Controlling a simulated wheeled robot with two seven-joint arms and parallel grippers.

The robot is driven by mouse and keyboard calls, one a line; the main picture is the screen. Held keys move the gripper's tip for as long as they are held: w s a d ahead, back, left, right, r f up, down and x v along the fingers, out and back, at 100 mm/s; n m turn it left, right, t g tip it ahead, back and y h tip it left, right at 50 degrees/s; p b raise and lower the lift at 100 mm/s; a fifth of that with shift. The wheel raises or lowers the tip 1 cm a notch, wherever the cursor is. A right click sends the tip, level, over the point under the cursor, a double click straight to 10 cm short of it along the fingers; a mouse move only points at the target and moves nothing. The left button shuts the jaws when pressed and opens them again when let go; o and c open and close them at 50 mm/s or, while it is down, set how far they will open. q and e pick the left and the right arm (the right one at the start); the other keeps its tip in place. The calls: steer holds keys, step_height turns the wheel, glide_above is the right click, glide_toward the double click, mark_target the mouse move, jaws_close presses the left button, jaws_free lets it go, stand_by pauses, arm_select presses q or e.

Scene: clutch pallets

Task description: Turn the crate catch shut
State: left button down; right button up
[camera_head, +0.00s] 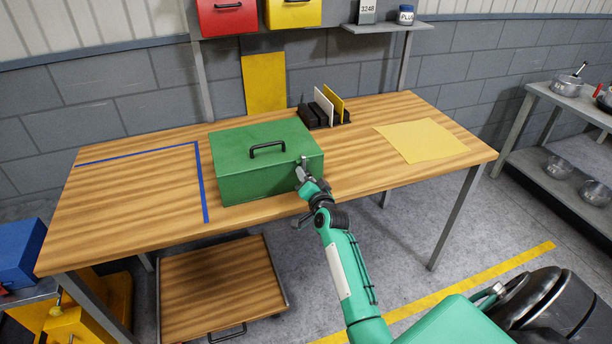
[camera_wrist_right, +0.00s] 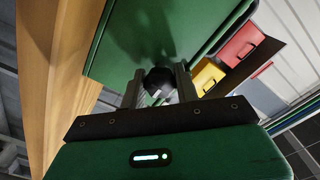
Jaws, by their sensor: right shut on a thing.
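The green crate (camera_head: 262,165) stands on the wooden table with its lid down and a black handle on top. My right gripper (camera_head: 303,173) is at the crate's right end, near its front corner. In the right wrist view, my right gripper (camera_wrist_right: 160,85) has its two fingers on either side of a dark round catch knob (camera_wrist_right: 158,80) against the green crate wall (camera_wrist_right: 118,45). It is shut on the catch. The fingers hide part of the catch, and its exact angle is hard to tell. My left gripper is not in view.
Behind the crate a dark rack (camera_head: 313,116) holds upright cards. A yellow sheet (camera_head: 420,141) lies on the right of the table (camera_head: 365,170). Blue tape (camera_head: 203,185) marks a clear area on the left. A wheeled wooden cart (camera_head: 220,290) stands below.

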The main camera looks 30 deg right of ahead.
steer(key=shift+d+r+m, duration=0.1)
steer(key=shift+r+m, duration=0.1)
steer(key=shift+m, duration=0.4)
steer(key=o, duration=1)
steer(key=shift+d+f, duration=0.1)
steer(key=shift+c, duration=0.2)
steer(key=shift+s+a+f, duration=0.1)
steer(key=shift+a, duration=0.1)
steer(key=shift+s+a, duration=0.1)
steer(key=shift+s, duration=0.2)
steer(key=b+v, duration=0.2)
steer(key=v, duration=1.1)
